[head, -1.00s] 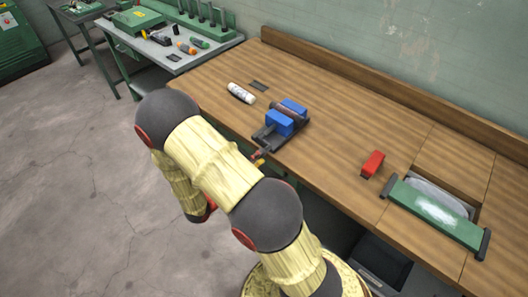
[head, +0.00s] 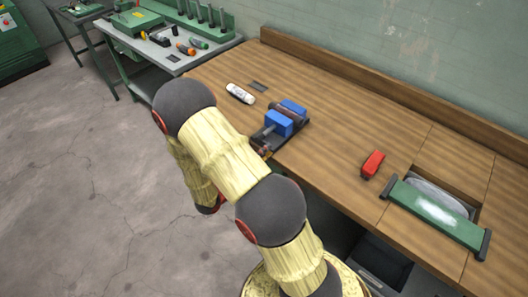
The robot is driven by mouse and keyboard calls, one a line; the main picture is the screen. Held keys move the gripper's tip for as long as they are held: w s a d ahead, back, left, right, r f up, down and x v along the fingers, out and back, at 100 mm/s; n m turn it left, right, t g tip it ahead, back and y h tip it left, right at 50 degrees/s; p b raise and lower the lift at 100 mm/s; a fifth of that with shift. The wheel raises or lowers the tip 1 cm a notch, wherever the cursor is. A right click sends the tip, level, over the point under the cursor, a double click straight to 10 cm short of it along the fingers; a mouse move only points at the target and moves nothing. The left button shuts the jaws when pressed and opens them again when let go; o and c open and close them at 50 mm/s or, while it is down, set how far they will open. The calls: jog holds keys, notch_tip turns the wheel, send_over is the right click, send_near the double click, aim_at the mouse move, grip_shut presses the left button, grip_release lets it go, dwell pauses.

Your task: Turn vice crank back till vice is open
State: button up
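The blue vice (head: 279,124) with a dark base stands at the near edge of the wooden workbench (head: 330,160) in the head view. Two blue jaw blocks show with a dark bar between them; how wide the gap is cannot be told. The crank side faces the near edge, toward my arm. A small dark and reddish part shows there beside my arm link; I cannot tell whether it is the crank or part of my gripper.
A white bottle (head: 240,93) lies left of the vice. A red object (head: 373,164) and a green-topped unit (head: 436,212) sit to the right. A grey table (head: 167,50) with tools stands at the upper left. The bench between vice and red object is clear.

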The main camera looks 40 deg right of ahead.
grip_shut()
